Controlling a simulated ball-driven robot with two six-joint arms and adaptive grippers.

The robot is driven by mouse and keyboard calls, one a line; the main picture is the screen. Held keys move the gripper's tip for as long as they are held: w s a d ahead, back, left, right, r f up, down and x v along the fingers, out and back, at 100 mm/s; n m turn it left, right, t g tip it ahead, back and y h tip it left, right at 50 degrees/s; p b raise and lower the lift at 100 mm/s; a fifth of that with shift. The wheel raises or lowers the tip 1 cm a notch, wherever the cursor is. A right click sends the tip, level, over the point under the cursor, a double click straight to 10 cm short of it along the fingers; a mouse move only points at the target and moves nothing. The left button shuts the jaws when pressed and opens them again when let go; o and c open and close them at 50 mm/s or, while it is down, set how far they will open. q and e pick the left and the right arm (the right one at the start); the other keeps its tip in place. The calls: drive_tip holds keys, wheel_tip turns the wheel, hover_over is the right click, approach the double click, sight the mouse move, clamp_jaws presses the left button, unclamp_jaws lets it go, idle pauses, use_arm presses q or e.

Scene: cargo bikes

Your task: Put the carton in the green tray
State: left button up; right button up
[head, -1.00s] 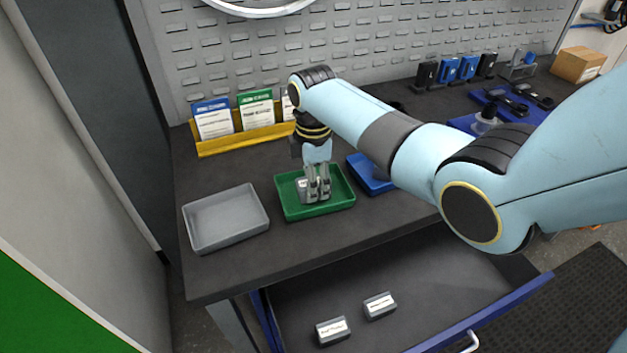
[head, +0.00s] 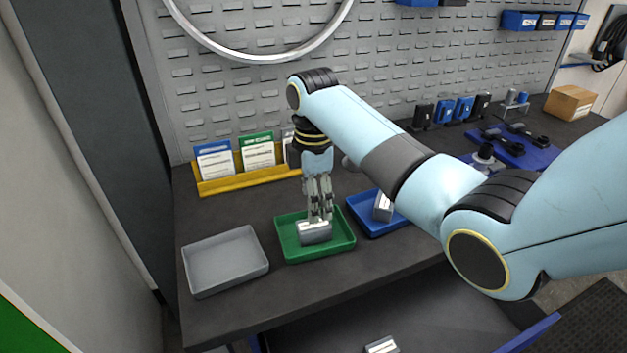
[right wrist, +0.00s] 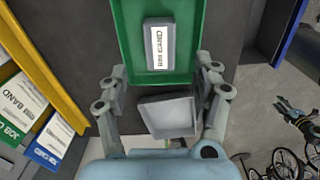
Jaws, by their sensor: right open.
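The carton (head: 315,232) is a small grey box with a white label and lies inside the green tray (head: 287,247). In the right wrist view the carton (right wrist: 159,45) reads "RIM BAND" and rests on the floor of the green tray (right wrist: 125,55). My right gripper (head: 319,214) is just above the carton, pointing down. In the right wrist view its fingers (right wrist: 162,74) are spread apart with nothing held between them. My left gripper is out of view.
A grey tray (head: 225,261) is empty at the left. A blue tray (head: 368,222) at the right holds a similar box (head: 383,208). A yellow card holder (head: 245,180) stands behind. An open drawer below holds another box (head: 381,345).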

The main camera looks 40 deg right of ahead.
drive_tip(key=shift+r, duration=2.35)
